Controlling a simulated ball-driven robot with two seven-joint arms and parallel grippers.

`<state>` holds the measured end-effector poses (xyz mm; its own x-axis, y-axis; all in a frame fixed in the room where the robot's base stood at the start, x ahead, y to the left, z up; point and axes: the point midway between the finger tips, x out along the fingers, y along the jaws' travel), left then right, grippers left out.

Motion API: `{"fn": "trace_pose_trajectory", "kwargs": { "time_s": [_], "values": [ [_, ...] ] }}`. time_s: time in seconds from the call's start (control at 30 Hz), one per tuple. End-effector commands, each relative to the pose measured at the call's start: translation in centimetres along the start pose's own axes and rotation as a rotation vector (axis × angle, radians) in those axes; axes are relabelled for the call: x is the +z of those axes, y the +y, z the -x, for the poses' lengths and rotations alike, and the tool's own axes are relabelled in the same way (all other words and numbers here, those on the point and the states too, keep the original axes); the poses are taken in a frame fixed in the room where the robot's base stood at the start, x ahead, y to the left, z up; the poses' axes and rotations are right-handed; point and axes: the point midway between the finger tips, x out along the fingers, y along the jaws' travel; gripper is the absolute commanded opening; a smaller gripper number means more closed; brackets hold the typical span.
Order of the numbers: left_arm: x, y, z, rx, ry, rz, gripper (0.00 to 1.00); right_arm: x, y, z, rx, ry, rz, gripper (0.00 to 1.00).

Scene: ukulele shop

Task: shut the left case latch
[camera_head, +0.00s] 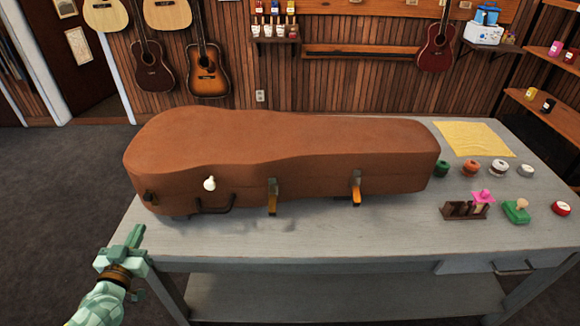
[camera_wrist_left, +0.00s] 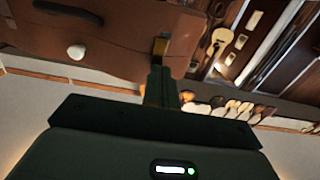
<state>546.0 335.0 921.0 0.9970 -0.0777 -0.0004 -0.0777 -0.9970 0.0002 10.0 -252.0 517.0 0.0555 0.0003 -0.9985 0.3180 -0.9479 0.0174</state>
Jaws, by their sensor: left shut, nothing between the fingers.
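The closed brown instrument case (camera_head: 280,145) lies on the grey workbench, with its latches and dark handle (camera_head: 215,207) on the near side. The leftmost latch (camera_head: 150,197) is small, dark and orange; whether its lever is up or down is unclear. It seems to be the latch (camera_wrist_left: 161,46) just beyond my fingers in the left wrist view. The middle latch (camera_head: 272,197) and right latch (camera_head: 356,188) have orange levers sticking out and down. My left gripper (camera_head: 136,237) is shut and empty, in front of and below the leftmost latch, apparently apart from it. My right gripper is out of view.
A yellow cloth (camera_head: 473,139), several small tins, a dark rack (camera_head: 466,210) and a green-based stamp (camera_head: 517,211) are on the bench's right. The bench's front strip (camera_head: 310,240) is clear.

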Motion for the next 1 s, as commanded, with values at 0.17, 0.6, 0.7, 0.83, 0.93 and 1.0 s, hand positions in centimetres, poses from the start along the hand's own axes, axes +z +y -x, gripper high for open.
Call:
{"fn": "trace_pose_trajectory", "kwargs": {
  "time_s": [0.17, 0.6, 0.7, 0.83, 0.93, 1.0],
  "values": [
    [-0.2, 0.0, 1.8, 0.001, 0.000, -0.001, 0.00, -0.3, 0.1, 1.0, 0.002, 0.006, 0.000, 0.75],
    [-0.1, 0.0, 5.0, 0.001, 0.000, -0.001, 0.00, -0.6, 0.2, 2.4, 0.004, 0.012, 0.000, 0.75],
    [0.0, 0.0, 5.0, 0.001, 0.000, -0.001, 0.00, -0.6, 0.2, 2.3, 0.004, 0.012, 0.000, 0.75],
    [0.0, 0.0, 5.0, 0.001, 0.000, -0.001, 0.00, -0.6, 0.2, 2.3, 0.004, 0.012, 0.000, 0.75],
    [0.0, 0.0, 5.0, 0.001, 0.000, 0.000, 0.00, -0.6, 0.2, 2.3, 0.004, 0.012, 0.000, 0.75],
    [0.0, 0.0, 5.0, 0.001, 0.000, 0.003, 0.00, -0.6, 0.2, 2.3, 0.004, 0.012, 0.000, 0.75]
  ]
}}
